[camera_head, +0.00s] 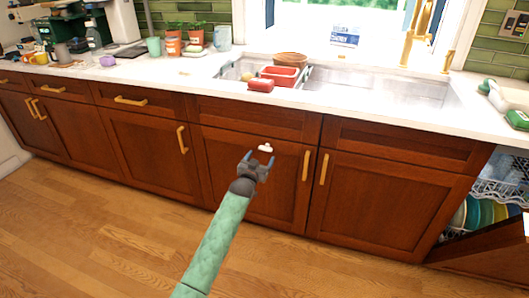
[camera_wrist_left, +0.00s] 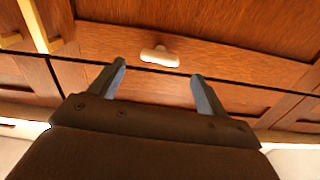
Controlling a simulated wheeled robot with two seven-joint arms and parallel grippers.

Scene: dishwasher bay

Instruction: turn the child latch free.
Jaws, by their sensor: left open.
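The child latch (camera_head: 265,148) is a small white piece on the upper part of a brown cabinet door under the sink. It also shows in the left wrist view (camera_wrist_left: 159,56), lying lengthwise near the dark gap at the door's edge. My left gripper (camera_head: 258,161) is open and empty, just in front of the door and a little below the latch in the head view. In the left wrist view its two fingers (camera_wrist_left: 158,80) stand apart, with the latch beyond the tips and between their lines. The latch appears apart from the fingers. My right gripper is not in view.
Gold handles (camera_head: 306,165) stand upright on the doors right of the latch. An open dishwasher with a dish rack (camera_head: 497,190) is at the right. The counter above holds a sink (camera_head: 385,88) and red containers (camera_head: 280,75). The wooden floor (camera_head: 110,240) is clear.

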